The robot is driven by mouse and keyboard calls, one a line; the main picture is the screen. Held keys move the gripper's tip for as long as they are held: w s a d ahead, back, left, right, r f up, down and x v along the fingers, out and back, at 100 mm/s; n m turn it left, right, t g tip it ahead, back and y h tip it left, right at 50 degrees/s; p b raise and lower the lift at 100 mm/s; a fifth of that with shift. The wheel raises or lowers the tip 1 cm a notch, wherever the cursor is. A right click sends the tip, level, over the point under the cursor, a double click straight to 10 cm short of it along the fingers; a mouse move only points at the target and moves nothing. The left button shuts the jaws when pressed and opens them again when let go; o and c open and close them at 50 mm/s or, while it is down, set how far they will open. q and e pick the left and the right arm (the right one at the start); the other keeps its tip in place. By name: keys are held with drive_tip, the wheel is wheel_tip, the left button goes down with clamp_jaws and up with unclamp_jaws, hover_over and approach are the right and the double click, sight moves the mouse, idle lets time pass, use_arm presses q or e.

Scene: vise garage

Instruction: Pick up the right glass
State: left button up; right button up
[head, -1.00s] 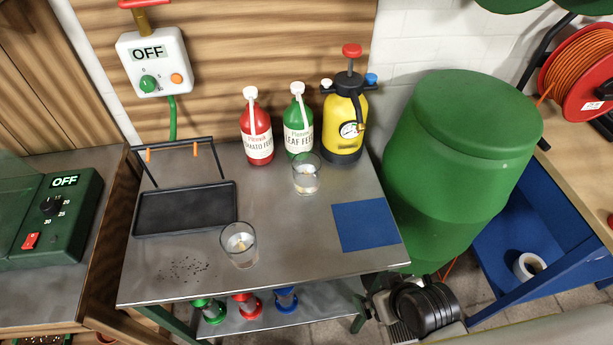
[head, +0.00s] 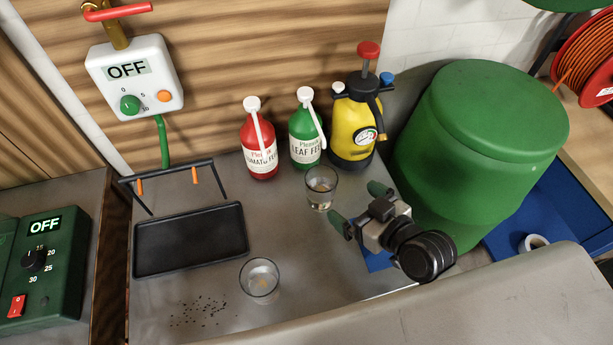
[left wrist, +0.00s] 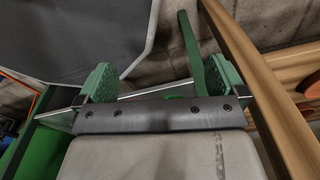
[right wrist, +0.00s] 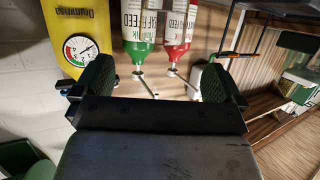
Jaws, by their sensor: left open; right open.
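The right glass (head: 321,189) is a clear tumbler. It stands upright on the metal table in front of the green bottle (head: 305,137). A second clear glass (head: 260,280) stands nearer, to the left. My right gripper (head: 358,207) is open and empty, just to the right of the right glass, with its green-padded fingers toward it. In the right wrist view my right gripper (right wrist: 155,80) shows open, and I cannot make out the glass there. My left gripper (left wrist: 164,81) is open and empty in its wrist view, away from the glasses. It is not in the head view.
A red bottle (head: 259,147) and a yellow sprayer (head: 352,127) stand behind the right glass. A black tray (head: 190,241) lies to the left. A blue mat (head: 377,261) is partly hidden under my right gripper. A green barrel (head: 475,150) stands to the right.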

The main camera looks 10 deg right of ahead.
sight(312, 171)
drive_tip(key=shift+t, duration=0.3)
drive_tip(key=p+x, duration=0.1)
drive_tip(key=x, duration=0.9)
drive_tip(key=shift+w+a+r+p, duration=0.15)
drive_tip(key=shift+w+a+p, duration=0.05)
drive_tip(key=shift+a+p, duration=0.15)
use_arm(q)
drive_tip(key=shift+s+r, duration=0.35)
drive_tip(key=shift+r, duration=0.55)
use_arm(e)
drive_tip(key=shift+r, duration=0.1)
drive_tip(key=c, duration=1.5)
drive_tip(key=shift+s+r, duration=0.1)
